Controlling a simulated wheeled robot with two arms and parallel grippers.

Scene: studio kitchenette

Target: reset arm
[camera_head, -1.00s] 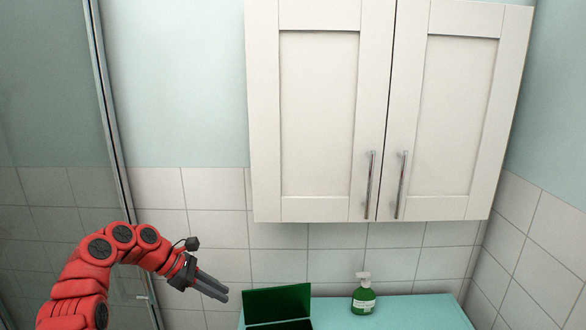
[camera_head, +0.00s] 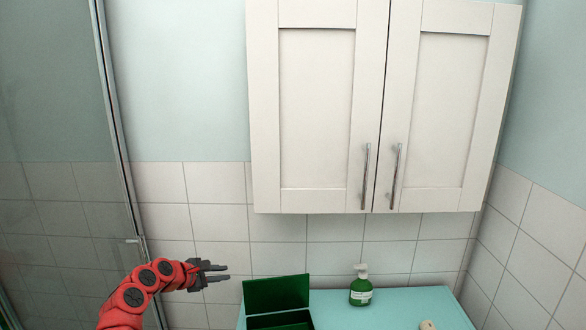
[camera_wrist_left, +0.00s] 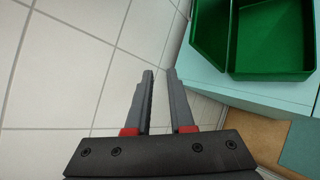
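My left gripper (camera_head: 218,273) comes in from the left in the head view, level with the green box and to its left. In the left wrist view its two grey fingers (camera_wrist_left: 160,98) stand apart with nothing between them, above the tiled floor. My red left arm (camera_head: 140,290) is bent behind it. My right gripper is in neither view.
An open green box (camera_head: 277,294) with its lid up stands on the turquoise counter (camera_head: 388,310); it also shows in the wrist view (camera_wrist_left: 230,45). A green soap bottle (camera_head: 361,290) and a whitish object (camera_head: 428,325) are to its right. A white cabinet (camera_head: 318,110) hangs above. A glass panel (camera_head: 50,120) is at left.

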